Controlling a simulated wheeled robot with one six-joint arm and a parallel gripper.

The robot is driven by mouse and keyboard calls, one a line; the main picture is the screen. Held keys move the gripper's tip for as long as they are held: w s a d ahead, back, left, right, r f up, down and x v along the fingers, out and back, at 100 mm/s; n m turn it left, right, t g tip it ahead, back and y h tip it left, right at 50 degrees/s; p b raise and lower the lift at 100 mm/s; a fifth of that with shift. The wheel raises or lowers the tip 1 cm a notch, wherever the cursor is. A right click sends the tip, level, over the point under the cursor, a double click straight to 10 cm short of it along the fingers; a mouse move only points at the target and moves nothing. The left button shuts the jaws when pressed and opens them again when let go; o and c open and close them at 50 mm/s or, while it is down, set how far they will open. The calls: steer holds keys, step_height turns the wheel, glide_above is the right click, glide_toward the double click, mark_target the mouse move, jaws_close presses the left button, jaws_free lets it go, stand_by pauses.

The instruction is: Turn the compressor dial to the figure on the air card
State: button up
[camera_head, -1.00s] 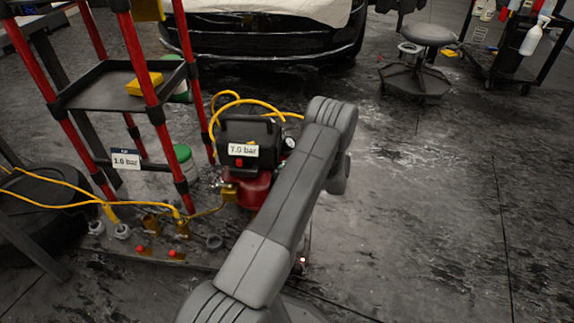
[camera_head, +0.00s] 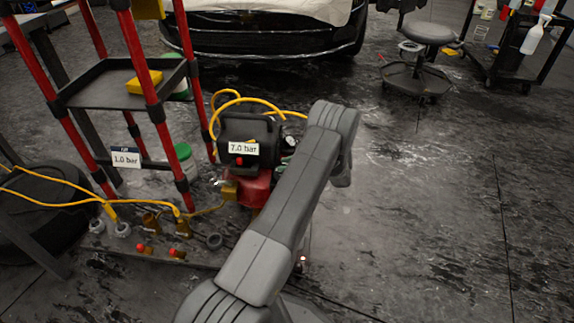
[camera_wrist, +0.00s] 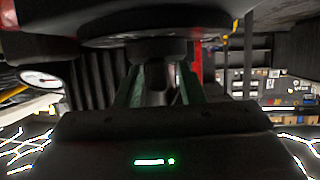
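The compressor (camera_head: 256,188) stands on the floor beside the red-legged rack, with a black top, red body and a plate (camera_head: 243,148) reading "7.0 bar". The air card (camera_head: 125,158) on the rack's lower front reads "1.0 bar". In the head view my arm covers the compressor's right side and my gripper is hidden. In the wrist view my gripper (camera_wrist: 160,92) has its two greenish fingers apart, with a dark knob-like part (camera_wrist: 157,50), likely the dial, at and between their tips. I cannot tell whether they press on it. A round white gauge (camera_wrist: 40,79) shows at left.
Yellow hoses (camera_head: 240,101) loop over the compressor and run left. A rack (camera_head: 92,88), a dark round object (camera_head: 40,215), a stool (camera_head: 428,34) and a car stand around. Floor at right is clear.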

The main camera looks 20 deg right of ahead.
steer(key=p+v, duration=0.3)
steer(key=v, duration=1)
steer(key=shift+s+d+r+p, duration=0.15)
steer(key=shift+s+d+p, duration=0.1)
steer(key=shift+d+p, duration=0.05)
steer(key=b+x, duration=0.3)
steer(key=x, duration=1.1)
steer(key=shift+b, duration=0.3)
steer(key=shift+s+d, duration=0.1)
